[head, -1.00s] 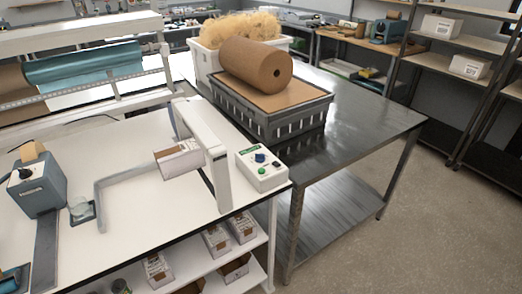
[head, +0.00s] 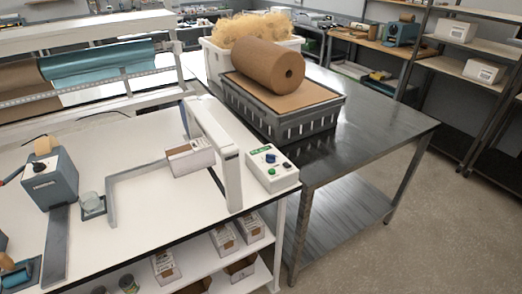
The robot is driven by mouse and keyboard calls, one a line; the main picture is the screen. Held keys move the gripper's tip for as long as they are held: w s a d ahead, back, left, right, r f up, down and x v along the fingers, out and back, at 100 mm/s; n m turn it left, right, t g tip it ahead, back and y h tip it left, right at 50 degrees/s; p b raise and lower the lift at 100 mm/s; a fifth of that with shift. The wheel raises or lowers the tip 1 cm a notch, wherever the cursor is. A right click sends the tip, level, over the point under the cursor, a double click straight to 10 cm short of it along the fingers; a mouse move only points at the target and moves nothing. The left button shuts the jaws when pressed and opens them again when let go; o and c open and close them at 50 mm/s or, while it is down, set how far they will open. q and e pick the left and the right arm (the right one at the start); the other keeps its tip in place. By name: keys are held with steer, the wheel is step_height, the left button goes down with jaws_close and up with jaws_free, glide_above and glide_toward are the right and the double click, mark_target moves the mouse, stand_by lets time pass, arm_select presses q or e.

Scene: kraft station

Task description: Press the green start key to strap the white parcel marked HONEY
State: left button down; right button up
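The green start key (head: 271,171) is on the sloped face of a pale control box (head: 277,182) at the right end of the white bench. A blue knob (head: 270,158) sits just behind it. Neither of my grippers shows in the head view.
A grey crate (head: 262,124) with a brown paper roll (head: 268,65) stands on the steel table (head: 381,117) behind the control box. The bench's front right is clear.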

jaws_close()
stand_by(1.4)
